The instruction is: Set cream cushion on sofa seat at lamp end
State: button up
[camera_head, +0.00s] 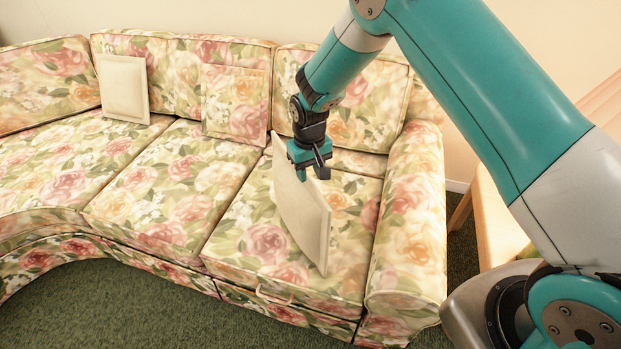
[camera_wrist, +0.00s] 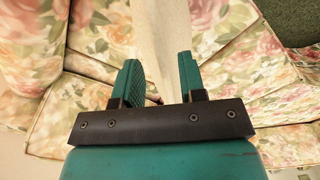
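The cream cushion (camera_head: 298,205) is tilted up on edge over the right-hand sofa seat (camera_head: 243,237). Its flat face is turned toward the front left. My gripper (camera_head: 318,168) is at its upper right edge. The textured pad of the left finger shows. Whether the cushion's lower edge touches the seat I cannot tell. No lamp is in view.
Another cream cushion (camera_head: 124,89) and a floral cushion (camera_head: 235,103) lean against the sofa back. The sofa's right armrest (camera_head: 408,220) stands beside the seat. A light wooden table (camera_head: 495,225) is beyond the armrest. Green carpet (camera_head: 130,310) lies in front.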

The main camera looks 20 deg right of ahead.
notch_tip(320, 180, up, 9)
jog(key=b, duration=0.1)
jog(key=s+a+r+n+y, duration=0.2)
jog(key=s+r, duration=1.1)
jog(key=s+r+n+y, duration=0.2)
jog(key=s+r, duration=0.2)
jog(key=s, duration=1.4)
jog(key=shift+s+d+r+n, duration=0.2)
jog(key=shift+d+n, duration=0.05)
jog(key=shift+n, duration=0.15)
